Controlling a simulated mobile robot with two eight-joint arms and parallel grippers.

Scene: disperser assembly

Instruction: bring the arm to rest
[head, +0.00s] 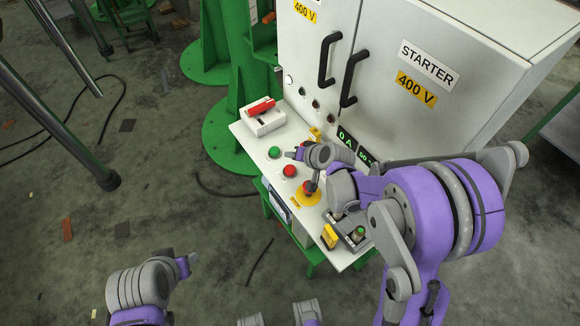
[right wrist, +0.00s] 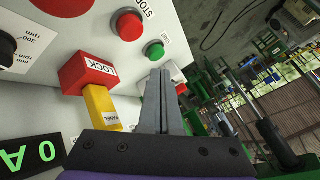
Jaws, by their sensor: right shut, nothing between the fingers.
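My right arm (head: 440,210) reaches over the white control desk from the right. Its gripper (head: 291,154) is just above the desk near the green button (head: 274,152) and red button (head: 289,170). In the right wrist view the two grey fingers of the right gripper (right wrist: 161,75) are together with nothing between them. Behind them show a red STOP button (right wrist: 130,26), a green START button (right wrist: 155,52) and a red LOCK block (right wrist: 88,72) with a yellow tag (right wrist: 103,105). My left gripper (head: 188,260) is low at the left, over the floor; its finger gap cannot be made out.
A white STARTER cabinet (head: 450,110) with black handles stands behind the desk. A red-handled switch box (head: 265,122) and a red knob on a yellow disc (head: 309,188) rise from the desk. Green stands (head: 225,140) are behind it. The floor at left is mostly open.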

